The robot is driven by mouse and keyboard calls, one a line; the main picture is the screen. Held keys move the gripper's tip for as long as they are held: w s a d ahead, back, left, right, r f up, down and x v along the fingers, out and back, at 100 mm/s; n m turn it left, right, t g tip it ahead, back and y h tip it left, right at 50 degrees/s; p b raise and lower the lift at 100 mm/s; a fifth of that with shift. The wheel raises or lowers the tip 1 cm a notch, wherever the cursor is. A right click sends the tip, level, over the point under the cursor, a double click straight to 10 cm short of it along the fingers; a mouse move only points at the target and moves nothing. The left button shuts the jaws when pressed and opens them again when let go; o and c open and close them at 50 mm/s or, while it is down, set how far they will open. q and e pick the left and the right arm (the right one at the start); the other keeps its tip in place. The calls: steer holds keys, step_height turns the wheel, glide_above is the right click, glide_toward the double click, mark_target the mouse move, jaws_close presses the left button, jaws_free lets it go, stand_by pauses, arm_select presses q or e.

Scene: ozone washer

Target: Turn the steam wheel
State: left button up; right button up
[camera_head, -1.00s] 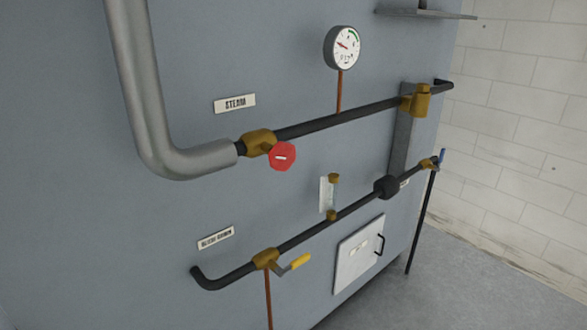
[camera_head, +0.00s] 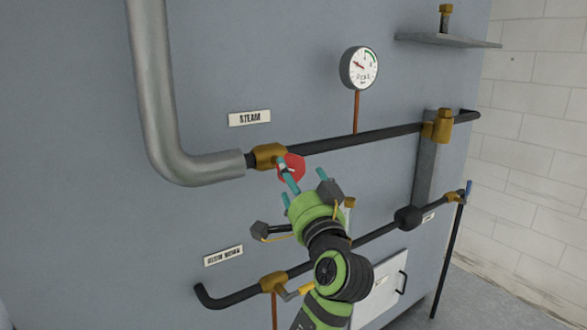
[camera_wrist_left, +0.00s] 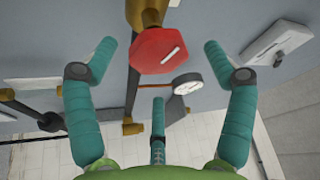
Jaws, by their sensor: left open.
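The red steam wheel (camera_head: 297,163) is on the brass valve (camera_head: 267,155) below the STEAM label (camera_head: 249,118). My left gripper (camera_head: 304,178) is open in front of the wheel, and one teal finger overlaps it in the head view. In the left wrist view the wheel (camera_wrist_left: 160,49) shows between the two upper fingers, with a gap on each side. A third finger (camera_wrist_left: 158,125) is below it. I see no finger closed on the wheel; how far the fingertips are from it in depth I cannot tell. My right gripper is in neither view.
A pressure gauge (camera_head: 359,68) stands above the black steam pipe (camera_head: 380,137). A lower pipe (camera_head: 235,295) with a yellow-handled valve (camera_head: 273,283) runs beneath my left arm. A thick grey pipe (camera_head: 155,100) is at left. The wall panel left of the pipes is clear.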

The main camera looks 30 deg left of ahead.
mark_target(293, 172)
arm_select(q)
steer(key=x, duration=0.2)
steer(key=shift+w+a+r+p, duration=0.15)
steer(key=shift+w+a+p, duration=0.1)
steer(key=shift+p, duration=0.1)
steer(key=shift+w+a, duration=0.4)
steer(key=shift+a, duration=0.05)
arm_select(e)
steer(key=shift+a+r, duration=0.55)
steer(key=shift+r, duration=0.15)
arm_select(q)
steer(key=c, duration=1.2)
steer(key=shift+o, duration=0.2)
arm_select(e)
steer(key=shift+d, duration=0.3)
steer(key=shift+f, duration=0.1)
